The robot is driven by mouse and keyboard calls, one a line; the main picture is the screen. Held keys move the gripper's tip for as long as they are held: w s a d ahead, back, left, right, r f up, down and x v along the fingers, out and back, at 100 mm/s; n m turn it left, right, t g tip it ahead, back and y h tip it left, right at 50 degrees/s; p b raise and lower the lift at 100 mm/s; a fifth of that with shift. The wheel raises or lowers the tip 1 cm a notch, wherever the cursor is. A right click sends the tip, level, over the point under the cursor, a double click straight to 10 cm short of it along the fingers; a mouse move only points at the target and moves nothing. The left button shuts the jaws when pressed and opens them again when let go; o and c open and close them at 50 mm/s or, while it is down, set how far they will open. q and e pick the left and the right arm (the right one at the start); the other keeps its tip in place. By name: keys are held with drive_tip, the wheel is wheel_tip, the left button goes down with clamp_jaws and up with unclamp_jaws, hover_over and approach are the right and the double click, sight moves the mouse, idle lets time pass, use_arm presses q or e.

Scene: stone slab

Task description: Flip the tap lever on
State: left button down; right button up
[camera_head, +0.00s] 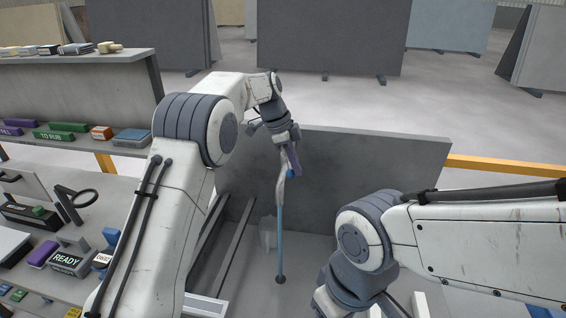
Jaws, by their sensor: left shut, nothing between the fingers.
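A thin blue upright pipe (280,235) rises from a dark round foot in the grey basin area. A pale piece (281,188) sits at its top and looks like the tap's head; I cannot make out the lever separately. My left gripper (292,170) is shut and empty, pointing down right at the top of the pipe. It overlaps the pale piece in view, and I cannot tell whether they touch. My right arm comes in from the right; its wrist (352,280) shows low in the picture, and its fingers are not visible.
A grey slab (375,170) stands upright close behind the pipe. Large slabs (335,35) stand farther back. Open floor lies between.

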use_arm(q)
drive_tip(key=shift+a, duration=0.25)
idle(0.4)
wheel_tip(320, 180, up, 10)
drive_tip(key=shift+d, duration=0.2)
idle(0.4)
